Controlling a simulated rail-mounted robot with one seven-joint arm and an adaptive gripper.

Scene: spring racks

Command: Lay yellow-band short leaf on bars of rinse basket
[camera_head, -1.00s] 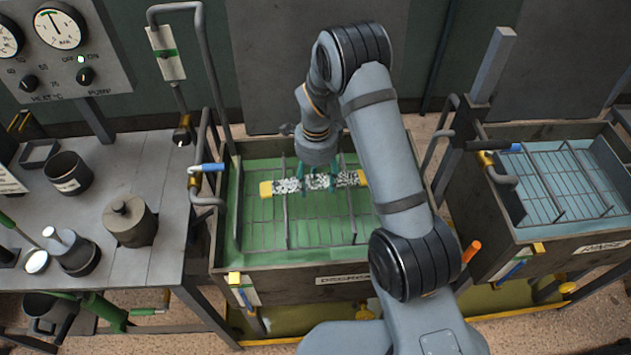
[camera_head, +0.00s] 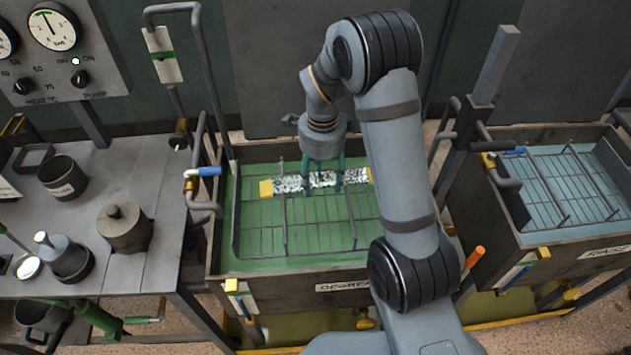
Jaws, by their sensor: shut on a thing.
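The yellow-band short leaf (camera_head: 291,184) is a speckled black-and-white strip with yellow ends. It lies level, left to right, across the back part of the green tank's wire basket in the picture. My gripper (camera_head: 323,184) points down with its teal fingers shut on the leaf's middle. I cannot tell exactly how far the leaf is above the bars. The rinse basket (camera_head: 563,187) is a wire grid in the blue-liquid tank at the right. I see no leaf on its bars.
The degrease tank (camera_head: 290,290) holds green liquid and a wire basket (camera_head: 318,239). The rinse tank (camera_head: 590,255) stands to its right, with an upright post (camera_head: 490,75) and pipes between them. A bench (camera_head: 120,270) with pots is at the left.

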